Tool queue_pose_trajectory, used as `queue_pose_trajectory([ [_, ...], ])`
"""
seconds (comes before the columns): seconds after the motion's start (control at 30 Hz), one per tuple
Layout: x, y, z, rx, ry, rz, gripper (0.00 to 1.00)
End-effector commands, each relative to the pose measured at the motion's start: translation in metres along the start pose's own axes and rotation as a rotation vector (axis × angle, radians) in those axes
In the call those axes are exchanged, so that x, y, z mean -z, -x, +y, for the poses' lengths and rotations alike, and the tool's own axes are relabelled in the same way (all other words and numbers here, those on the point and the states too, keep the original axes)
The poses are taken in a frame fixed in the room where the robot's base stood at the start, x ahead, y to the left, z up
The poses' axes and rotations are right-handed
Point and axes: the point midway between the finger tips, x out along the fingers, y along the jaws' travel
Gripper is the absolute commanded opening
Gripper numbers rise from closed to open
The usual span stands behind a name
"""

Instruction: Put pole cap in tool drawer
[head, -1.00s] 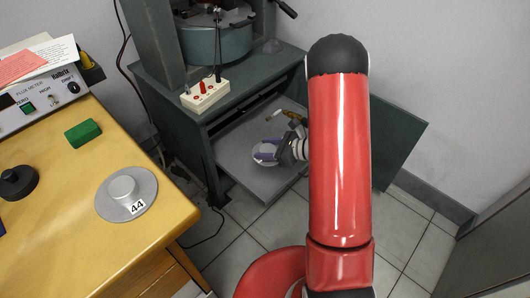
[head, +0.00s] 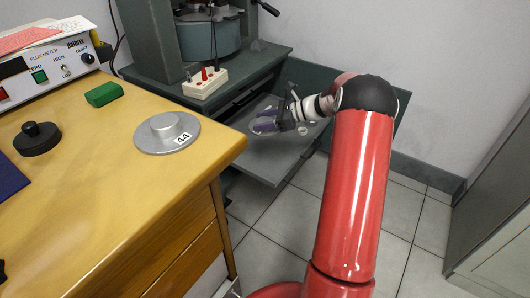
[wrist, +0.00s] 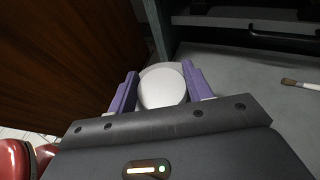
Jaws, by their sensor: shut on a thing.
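My gripper (head: 264,122) is shut on a pale grey round pole cap (wrist: 162,86), held between its purple fingers in the wrist view. Only part of the cap shows; its underside is hidden. In the head view my gripper is over the pulled-out grey tool drawer (head: 277,165) of the dark green cabinet. The drawer floor (wrist: 245,72) lies right of the cap in the wrist view. I cannot tell the cap's height above it. A similar grey disc with a raised centre and a "44" label (head: 167,132) lies on the wooden bench.
The wooden bench (head: 120,205) fills the left, its corner close to the drawer. A brush (wrist: 299,84) lies in the drawer. A white socket box (head: 205,84) stands on the cabinet ledge. A green block (head: 103,94) and black knobbed disc (head: 37,139) are on the bench.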

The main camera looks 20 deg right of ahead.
Motion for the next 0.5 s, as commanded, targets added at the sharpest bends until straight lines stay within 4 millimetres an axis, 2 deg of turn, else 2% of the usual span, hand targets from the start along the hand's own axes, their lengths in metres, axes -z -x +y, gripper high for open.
queue_pose_trajectory([
  [0.03, 0.013, -0.006, 0.001, -0.002, -0.003, -0.003, 0.02],
  [0.3, 0.075, -0.032, 0.001, -0.003, -0.003, -0.003, 0.02],
  [0.5, 0.108, -0.046, 0.001, -0.001, 0.000, -0.003, 0.02],
])
